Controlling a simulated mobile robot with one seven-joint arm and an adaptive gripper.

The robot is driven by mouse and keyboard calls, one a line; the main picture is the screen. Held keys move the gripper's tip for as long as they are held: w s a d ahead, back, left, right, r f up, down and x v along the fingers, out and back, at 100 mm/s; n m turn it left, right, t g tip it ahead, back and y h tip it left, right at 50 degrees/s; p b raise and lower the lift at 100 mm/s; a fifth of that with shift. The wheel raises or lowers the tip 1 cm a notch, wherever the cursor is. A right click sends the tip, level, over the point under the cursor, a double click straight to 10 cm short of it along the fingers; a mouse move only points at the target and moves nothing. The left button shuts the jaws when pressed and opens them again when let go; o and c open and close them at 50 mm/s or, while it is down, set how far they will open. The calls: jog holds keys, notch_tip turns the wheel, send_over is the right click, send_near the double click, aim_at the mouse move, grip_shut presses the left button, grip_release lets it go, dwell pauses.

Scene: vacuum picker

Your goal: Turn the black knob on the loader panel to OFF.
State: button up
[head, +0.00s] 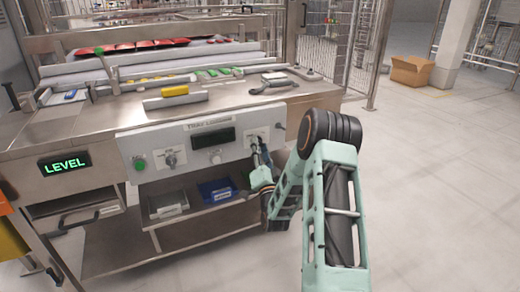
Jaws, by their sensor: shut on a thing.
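The loader panel (198,148) is a pale front plate on the metal bench, labelled "TRAY LOADER", with a dark display in the middle. At its right end is a small white plate (251,133) with the black knob (255,140). My gripper (260,148) is at this plate, shut on the black knob. The fingers hide most of the knob, and its pointer and the lettering around it are too small to read. My arm reaches in from the lower right.
The panel also has a green button (139,163), a dark rotary switch (170,159) and a pale round dial (214,157). Below it, a blue bin (217,190) stands on a shelf. A cardboard box (411,71) sits on open floor at the back right.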

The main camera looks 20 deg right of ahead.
jog(key=o, duration=1.1)
jog(key=shift+o, duration=0.2)
jog(key=v, duration=1.2)
jog(key=shift+r, duration=0.1)
